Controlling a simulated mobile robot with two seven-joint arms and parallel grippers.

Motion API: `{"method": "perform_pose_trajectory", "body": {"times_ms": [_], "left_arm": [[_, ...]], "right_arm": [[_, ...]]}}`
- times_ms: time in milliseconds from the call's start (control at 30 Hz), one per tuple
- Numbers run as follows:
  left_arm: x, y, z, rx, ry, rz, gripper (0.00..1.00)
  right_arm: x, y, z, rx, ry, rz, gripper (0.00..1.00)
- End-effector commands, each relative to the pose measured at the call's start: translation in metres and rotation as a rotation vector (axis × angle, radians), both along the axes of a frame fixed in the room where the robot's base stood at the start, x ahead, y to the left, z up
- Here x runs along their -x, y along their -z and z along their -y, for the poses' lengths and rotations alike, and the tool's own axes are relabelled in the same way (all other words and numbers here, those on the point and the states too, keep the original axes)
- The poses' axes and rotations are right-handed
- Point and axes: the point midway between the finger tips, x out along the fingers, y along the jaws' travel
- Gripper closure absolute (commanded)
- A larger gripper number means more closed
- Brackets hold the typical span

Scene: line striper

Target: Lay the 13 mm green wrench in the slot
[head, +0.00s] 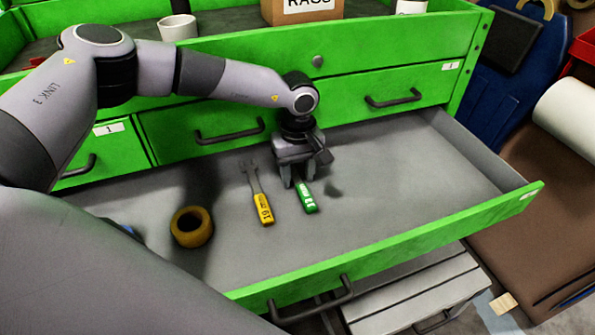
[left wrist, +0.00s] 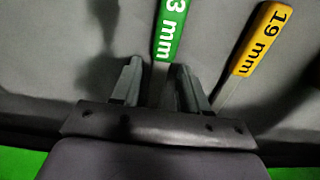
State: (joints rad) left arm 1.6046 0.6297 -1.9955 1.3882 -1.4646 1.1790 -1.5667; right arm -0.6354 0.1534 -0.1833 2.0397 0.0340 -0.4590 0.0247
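The green-handled wrench (head: 306,197) lies in the open drawer (head: 400,170); its label reads 13 mm, partly cut off in the left wrist view (left wrist: 171,30). My left gripper (head: 294,182) is over its metal end, pointing down. In the left wrist view the fingers (left wrist: 160,82) are apart, with the wrench's shaft between them and a gap showing on each side. The gripper hides the wrench's jaw end. A yellow-handled 19 mm wrench (head: 261,205) lies just left of it, also in the left wrist view (left wrist: 262,38). I cannot make out a slot. My right gripper is out of view.
A yellow-brown tape roll (head: 192,227) sits in the drawer, left of the wrenches. The drawer's green front wall (head: 400,252) and the closed drawers (head: 300,115) bound the space. The drawer floor on the right is clear. A white mug (head: 178,27) and a RAGS box (head: 300,10) stand above.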

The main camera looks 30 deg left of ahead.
Motion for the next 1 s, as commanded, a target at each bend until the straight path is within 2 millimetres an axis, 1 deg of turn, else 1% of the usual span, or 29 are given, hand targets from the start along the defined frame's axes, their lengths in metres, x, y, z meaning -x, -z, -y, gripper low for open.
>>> {"method": "perform_pose_trajectory", "body": {"times_ms": [367,400,500,700,833,1000], "left_arm": [[-0.001,-0.001,0.000,0.000,0.001,0.003,0.56],[-0.001,-0.011,0.000,0.002,0.000,0.004,0.56],[0.000,-0.029,0.000,0.003,0.000,0.003,0.56],[0.005,-0.060,-0.004,0.003,0.001,0.002,0.56],[0.005,-0.070,-0.004,0.001,0.001,0.001,0.56],[0.006,-0.073,-0.004,0.001,0.001,0.001,0.56]], "right_arm": [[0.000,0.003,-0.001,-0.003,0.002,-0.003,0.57],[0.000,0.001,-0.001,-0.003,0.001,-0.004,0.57],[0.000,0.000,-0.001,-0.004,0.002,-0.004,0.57],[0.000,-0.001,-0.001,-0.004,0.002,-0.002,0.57],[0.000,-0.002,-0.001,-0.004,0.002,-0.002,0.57],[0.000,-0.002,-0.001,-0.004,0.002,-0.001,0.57]]}}
